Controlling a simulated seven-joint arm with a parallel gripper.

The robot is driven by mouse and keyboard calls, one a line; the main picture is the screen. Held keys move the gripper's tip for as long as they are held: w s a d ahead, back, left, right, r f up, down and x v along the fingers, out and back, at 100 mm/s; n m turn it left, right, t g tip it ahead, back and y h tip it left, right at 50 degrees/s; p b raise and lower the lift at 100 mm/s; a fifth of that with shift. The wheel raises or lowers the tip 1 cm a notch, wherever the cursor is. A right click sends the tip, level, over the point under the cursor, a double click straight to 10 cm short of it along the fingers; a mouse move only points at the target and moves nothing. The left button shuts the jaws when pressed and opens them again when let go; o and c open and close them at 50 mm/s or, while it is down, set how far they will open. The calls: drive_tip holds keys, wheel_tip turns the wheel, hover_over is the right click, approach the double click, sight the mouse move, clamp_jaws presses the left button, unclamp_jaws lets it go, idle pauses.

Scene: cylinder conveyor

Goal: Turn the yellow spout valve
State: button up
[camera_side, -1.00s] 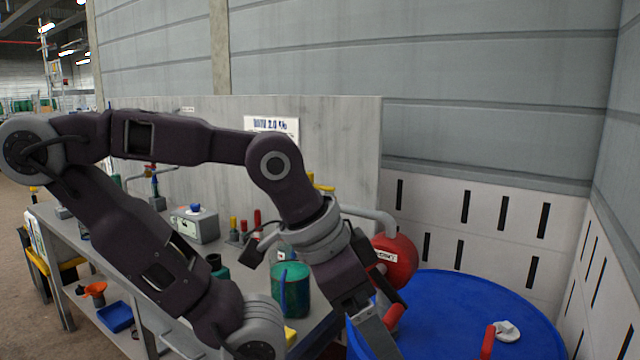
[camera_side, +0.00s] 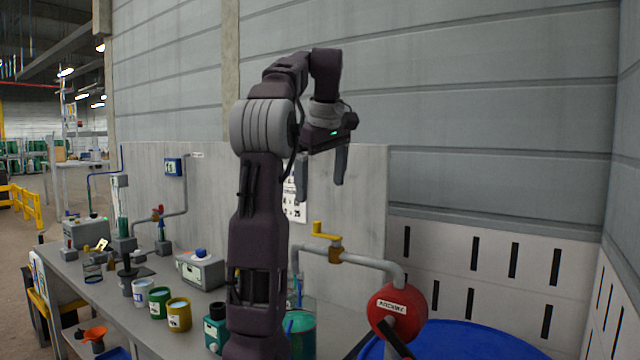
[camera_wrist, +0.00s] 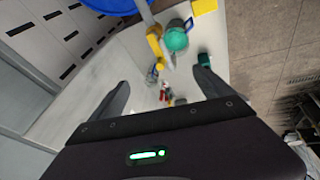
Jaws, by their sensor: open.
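The yellow spout valve (camera_side: 325,234) has a crank-like handle on top of a grey pipe (camera_side: 372,262) above the bench. In the wrist view the yellow valve (camera_wrist: 155,42) shows near the top, beyond the fingertips. My gripper (camera_side: 321,190) is open and empty, pointing down. It hangs above the valve in the side view, apart from it. In the wrist view my gripper (camera_wrist: 161,80) has its two fingers spread, with bench items far below between them.
A red round part (camera_side: 397,312) hangs on the pipe's right end, over a blue drum (camera_side: 460,340). A green container (camera_side: 299,335) stands below the pipe. Paint cans (camera_side: 179,315) and a grey box (camera_side: 202,270) stand on the bench. The air around my gripper is clear.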

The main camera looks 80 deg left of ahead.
sight(317, 222)
drive_tip(key=x, duration=1.1)
drive_tip(key=shift+s+a+r, duration=0.1)
drive_tip(key=shift+s+a, duration=0.05)
clamp_jaws()
drive_tip(key=c, duration=1.8)
unclamp_jaws()
